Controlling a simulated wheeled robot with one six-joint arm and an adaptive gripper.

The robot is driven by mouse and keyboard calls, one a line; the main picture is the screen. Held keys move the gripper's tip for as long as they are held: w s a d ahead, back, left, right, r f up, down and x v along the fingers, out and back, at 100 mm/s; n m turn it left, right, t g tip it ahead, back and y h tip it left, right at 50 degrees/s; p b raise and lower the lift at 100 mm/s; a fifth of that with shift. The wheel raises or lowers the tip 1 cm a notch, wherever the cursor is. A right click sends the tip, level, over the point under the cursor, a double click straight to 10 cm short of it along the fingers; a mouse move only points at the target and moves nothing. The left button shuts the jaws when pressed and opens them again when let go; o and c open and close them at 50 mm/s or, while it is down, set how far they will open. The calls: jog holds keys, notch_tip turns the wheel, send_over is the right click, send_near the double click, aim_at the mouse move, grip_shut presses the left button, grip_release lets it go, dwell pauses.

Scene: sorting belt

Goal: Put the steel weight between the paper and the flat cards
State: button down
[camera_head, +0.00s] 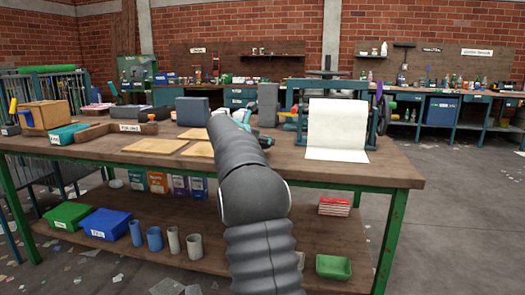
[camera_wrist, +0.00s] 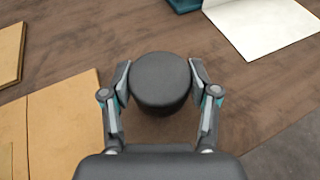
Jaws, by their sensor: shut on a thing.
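The steel weight (camera_wrist: 160,79) is a dark round cylinder seen from above in the wrist view. My gripper (camera_wrist: 160,84) is shut on it, one finger on each side. The weight is over bare wood; I cannot tell whether it touches the bench. The flat tan cards (camera_wrist: 62,125) lie to its left, and the white paper (camera_wrist: 262,25) lies to its upper right. In the head view, the paper (camera_head: 337,128) hangs from a roller machine onto the bench, and the cards (camera_head: 153,146) lie left of my arm. My arm hides the weight there.
The wooden bench (camera_head: 390,172) has bare room around the weight. A grey block (camera_head: 267,104) stands behind my gripper, and another dark block (camera_head: 192,111) stands further left. The roller machine (camera_head: 382,115) stands at the right. A teal tray (camera_head: 68,134) is at the left.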

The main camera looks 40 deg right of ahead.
aim_at(263, 148)
jog(key=shift+f+b, duration=0.35)
jog(key=shift+f, duration=1.15)
jog(key=shift+f, duration=0.1)
jog(key=shift+c, duration=1.4)
grip_release()
jog(key=shift+f, duration=0.15)
